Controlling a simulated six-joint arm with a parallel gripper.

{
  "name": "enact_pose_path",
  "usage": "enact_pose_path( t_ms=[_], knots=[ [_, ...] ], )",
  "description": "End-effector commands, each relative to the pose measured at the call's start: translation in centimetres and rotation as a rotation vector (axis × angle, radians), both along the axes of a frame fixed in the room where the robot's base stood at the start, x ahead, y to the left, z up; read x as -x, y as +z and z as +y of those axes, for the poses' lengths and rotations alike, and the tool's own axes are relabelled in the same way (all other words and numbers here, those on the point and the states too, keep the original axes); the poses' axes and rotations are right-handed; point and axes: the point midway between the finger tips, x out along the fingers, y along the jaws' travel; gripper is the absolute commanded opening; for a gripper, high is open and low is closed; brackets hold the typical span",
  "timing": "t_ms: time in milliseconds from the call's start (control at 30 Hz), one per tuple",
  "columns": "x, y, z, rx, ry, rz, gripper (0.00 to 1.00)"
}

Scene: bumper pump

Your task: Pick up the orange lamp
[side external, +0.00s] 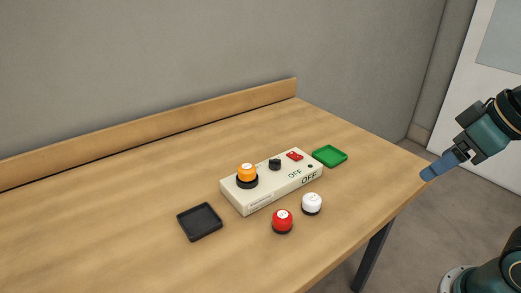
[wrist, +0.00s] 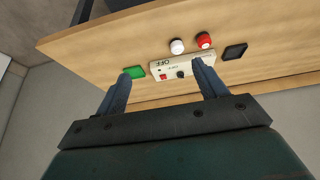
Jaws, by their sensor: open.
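The orange lamp (side external: 247,172) sits upright in a black round base at the left end of a cream control box (side external: 262,198) on the table. In the wrist view the box (wrist: 167,69) shows upside down, and the lamp is not visible, likely behind a finger. My gripper (side external: 427,176) is off the table's right edge in the side view, well apart from the lamp. It is open and empty, with its two blue fingers (wrist: 163,82) spread apart in the wrist view.
A red lamp (side external: 282,220) and a white lamp (side external: 312,203) stand in front of the box. A black tray (side external: 200,221) is left, a green tray (side external: 330,155) right. The box carries a black knob (side external: 275,164) and red switch (side external: 295,155). A wooden ledge (side external: 150,133) lines the back.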

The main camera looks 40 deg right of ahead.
Motion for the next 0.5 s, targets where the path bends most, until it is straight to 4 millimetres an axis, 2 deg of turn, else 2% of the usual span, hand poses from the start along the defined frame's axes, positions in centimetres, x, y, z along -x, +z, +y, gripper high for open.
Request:
enact_pose_path(
  t_ms=[300,500],
  knots=[
    [-0.1,0.1,0.0,0.001,0.003,0.001,0.71],
    [-1.5,1.1,0.3,0.006,0.032,0.016,0.71]
  ],
)
